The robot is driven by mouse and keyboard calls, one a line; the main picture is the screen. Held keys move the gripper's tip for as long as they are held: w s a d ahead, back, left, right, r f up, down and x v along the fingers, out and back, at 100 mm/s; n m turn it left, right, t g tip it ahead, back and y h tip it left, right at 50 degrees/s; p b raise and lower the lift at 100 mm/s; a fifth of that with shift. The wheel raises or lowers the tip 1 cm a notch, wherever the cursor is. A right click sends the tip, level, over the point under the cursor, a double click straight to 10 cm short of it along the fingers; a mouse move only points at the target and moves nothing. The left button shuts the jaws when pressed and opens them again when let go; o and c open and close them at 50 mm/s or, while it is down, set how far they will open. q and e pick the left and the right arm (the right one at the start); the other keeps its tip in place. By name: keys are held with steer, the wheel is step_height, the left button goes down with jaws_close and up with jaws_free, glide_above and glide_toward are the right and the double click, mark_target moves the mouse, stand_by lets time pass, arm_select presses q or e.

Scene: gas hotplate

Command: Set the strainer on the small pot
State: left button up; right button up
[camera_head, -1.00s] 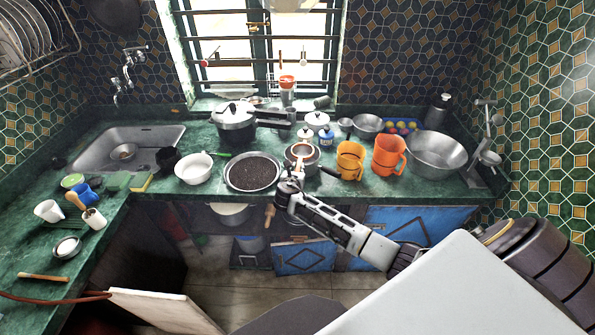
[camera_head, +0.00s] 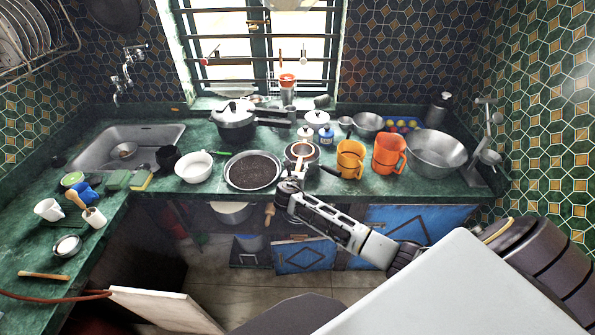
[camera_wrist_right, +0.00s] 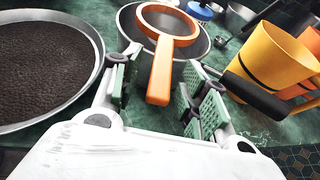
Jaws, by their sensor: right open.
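The strainer (camera_head: 300,149) has an orange rim and handle. In the right wrist view the strainer (camera_wrist_right: 161,70) lies over the small pot (camera_wrist_right: 128,28), its ring within the pot's outline and its handle pointing towards me. The small metal pot (camera_head: 288,159) stands near the counter's front edge, with a black handle to the right. My right gripper (camera_head: 290,184) is at that edge, just in front of the pot. In the wrist view the right gripper (camera_wrist_right: 162,66) is open, its green-padded fingers on either side of the orange handle, apart from it. My left gripper is out of view.
A wide pan of dark grains (camera_head: 252,170) stands close on the left. A yellow mug (camera_head: 350,160) and an orange mug (camera_head: 389,154) stand on the right, near the pot's black handle (camera_wrist_right: 255,95). Jars and a pressure cooker (camera_head: 234,122) are behind.

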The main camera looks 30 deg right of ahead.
steer(key=shift+s, duration=0.1)
steer(key=v, duration=1.1)
steer(key=shift+s+a+r, duration=0.25)
steer(key=shift+f, duration=0.1)
stand_by(0.4)
steer(key=s+f+m+g+y+b, duration=0.1)
steer(key=s+f+m+g+y, duration=0.4)
steer(key=f, duration=1.4)
steer(key=s+f+m+g, duration=0.1)
steer(key=s+f+m, duration=0.4)
steer(key=s+f, duration=0.95)
steer(key=s+a+f+m+g+y, duration=0.1)
steer(key=s+a+f+m+y, duration=0.1)
steer(key=s+f+m, duration=0.5)
steer(key=s+a+f+m+g+y+b, duration=0.1)
steer(key=s+f+m, duration=0.7)
steer(key=s+f, duration=0.9)
steer(key=s+a+g, duration=0.1)
steer(key=s, duration=0.6)
steer(key=shift+s+a+m+y, duration=0.15)
steer(key=shift+a+m+y, duration=0.15)
steer(key=shift+y, duration=0.1)
steer(key=shift+f, duration=0.1)
